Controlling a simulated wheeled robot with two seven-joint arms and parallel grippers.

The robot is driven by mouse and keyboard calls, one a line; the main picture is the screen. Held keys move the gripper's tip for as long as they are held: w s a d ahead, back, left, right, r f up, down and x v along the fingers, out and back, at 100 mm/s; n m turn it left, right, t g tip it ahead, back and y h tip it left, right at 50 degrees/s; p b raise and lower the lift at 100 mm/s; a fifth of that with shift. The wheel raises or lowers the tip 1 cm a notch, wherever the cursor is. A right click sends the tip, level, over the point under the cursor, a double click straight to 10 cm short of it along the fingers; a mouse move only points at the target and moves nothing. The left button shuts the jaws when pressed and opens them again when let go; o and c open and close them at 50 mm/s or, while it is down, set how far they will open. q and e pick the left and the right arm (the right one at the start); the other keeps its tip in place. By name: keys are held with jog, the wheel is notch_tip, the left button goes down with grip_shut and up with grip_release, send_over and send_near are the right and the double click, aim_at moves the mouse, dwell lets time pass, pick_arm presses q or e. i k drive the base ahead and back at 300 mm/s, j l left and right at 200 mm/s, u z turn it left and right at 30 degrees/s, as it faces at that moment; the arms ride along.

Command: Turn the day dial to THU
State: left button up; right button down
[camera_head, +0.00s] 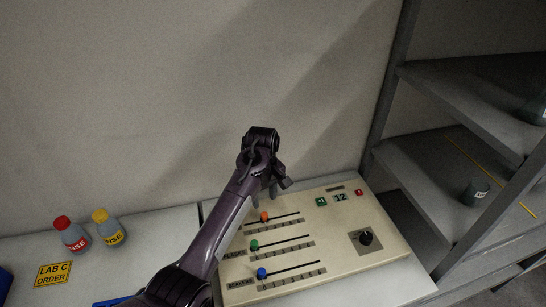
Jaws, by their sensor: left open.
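The control panel (340,262) is a cream box lying on the counter. A black round dial (365,237) sits on a dark plate at its right side; its labels are too small to read. My left gripper (279,190) is open and empty above the panel's back edge, up and left of the dial and apart from it. My left arm crosses over the panel's left edge and hides part of it. My right gripper is not in view.
The panel also bears orange, green and blue sliders (262,273), a small display (341,197) and a red button (359,193). Two bottles (71,236) stand at left. Grey shelves (440,170) rise at right. The air over the dial is clear.

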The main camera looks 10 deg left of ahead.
aim_at(366, 238)
jog(key=k, duration=1.5)
